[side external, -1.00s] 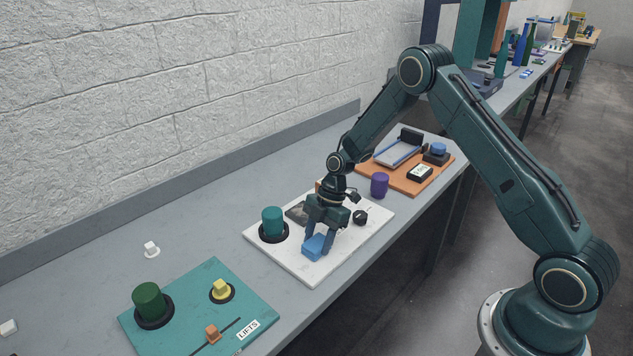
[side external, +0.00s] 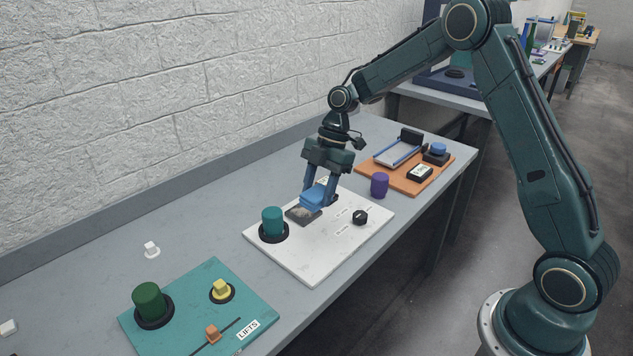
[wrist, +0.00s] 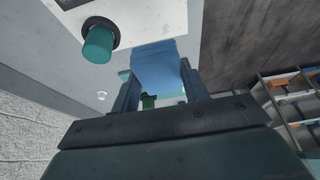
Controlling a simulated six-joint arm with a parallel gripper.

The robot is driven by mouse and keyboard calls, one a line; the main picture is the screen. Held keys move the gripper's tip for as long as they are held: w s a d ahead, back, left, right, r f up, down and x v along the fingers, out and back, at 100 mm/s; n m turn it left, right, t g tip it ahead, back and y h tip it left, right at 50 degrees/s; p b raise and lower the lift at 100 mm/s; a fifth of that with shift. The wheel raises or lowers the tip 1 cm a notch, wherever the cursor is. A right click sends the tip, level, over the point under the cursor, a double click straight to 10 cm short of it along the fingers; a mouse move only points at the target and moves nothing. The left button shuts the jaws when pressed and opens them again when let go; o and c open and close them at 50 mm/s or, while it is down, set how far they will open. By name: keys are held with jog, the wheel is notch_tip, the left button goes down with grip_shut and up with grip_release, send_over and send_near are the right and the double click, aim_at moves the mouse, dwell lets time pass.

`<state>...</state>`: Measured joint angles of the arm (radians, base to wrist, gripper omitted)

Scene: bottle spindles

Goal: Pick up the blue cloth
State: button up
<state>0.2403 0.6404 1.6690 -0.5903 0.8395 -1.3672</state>
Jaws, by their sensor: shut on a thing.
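The blue cloth (side external: 314,198) is a small folded block between the fingers of my gripper (side external: 319,196). My gripper is shut on it and holds it above the white board (side external: 318,262), over the dark recessed square (side external: 299,215) as seen from the side. In the wrist view the cloth (wrist: 159,66) sits between the two fingers (wrist: 160,88). The fingers partly cover the cloth's ends in the side view.
A teal cylinder (side external: 272,221) in a black ring and a black knob (side external: 360,217) stand on the white board. A purple cylinder (side external: 379,184) and an orange board (side external: 433,181) are to the right. A teal board (side external: 180,322) lies front left.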

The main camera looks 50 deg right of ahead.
aim_at(312, 194)
jog(key=shift+r, duration=2.25)
jog(key=shift+o, duration=0.9)
jog(key=shift+c, duration=0.4)
jog(key=shift+w+f, duration=0.1)
